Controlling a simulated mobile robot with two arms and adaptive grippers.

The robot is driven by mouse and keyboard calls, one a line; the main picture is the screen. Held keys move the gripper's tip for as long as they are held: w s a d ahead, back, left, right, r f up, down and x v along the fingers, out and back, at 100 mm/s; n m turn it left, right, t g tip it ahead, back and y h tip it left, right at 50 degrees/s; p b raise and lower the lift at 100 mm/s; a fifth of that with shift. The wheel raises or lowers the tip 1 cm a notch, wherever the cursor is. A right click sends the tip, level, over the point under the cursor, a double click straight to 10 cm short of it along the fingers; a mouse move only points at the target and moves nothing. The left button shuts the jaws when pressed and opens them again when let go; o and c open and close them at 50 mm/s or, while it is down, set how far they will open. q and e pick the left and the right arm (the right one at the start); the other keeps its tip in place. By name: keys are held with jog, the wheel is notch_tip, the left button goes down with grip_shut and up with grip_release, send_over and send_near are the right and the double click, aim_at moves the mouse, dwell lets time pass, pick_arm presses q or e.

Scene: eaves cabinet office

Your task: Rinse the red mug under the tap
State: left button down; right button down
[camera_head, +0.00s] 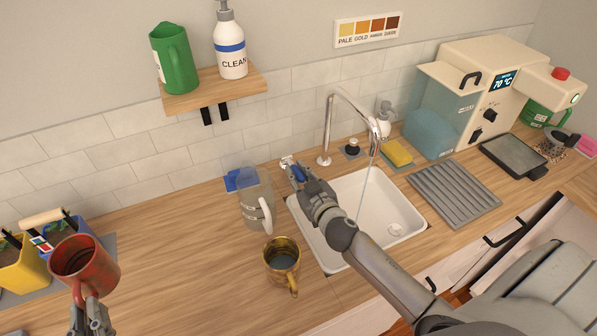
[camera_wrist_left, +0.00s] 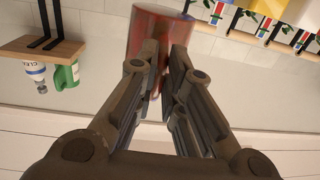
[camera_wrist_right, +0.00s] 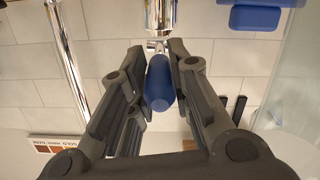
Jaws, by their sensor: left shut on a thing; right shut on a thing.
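The red mug (camera_head: 82,262) is at the lower left, held above the counter, its open top facing up toward the head camera. My left gripper (camera_head: 88,304) is shut on its handle; the mug (camera_wrist_left: 160,22) also shows beyond the fingers in the left wrist view. My right gripper (camera_head: 296,176) is shut on a blue lever (camera_wrist_right: 160,84) on a chrome fitting behind the left side of the sink. The chrome tap (camera_head: 329,130) arches over the white sink (camera_head: 385,195), and a thin water stream (camera_head: 367,185) falls into it. The mug is far left of the stream.
A grey jug (camera_head: 257,203) and a gold mug (camera_head: 282,257) stand on the counter left of the sink. A yellow caddy (camera_head: 25,262) is at far left. A shelf (camera_head: 215,88) hangs above. A ridged grey mat (camera_head: 454,193) lies right of the sink.

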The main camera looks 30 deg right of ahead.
jog(key=shift+r, duration=0.1)
jog(key=c, duration=1.3)
grip_release()
jog(key=shift+s, duration=0.4)
jog(key=s+r, duration=0.1)
jog(key=s, duration=1)
jog(key=shift+a+r, duration=0.3)
jog(key=shift+a, duration=0.1)
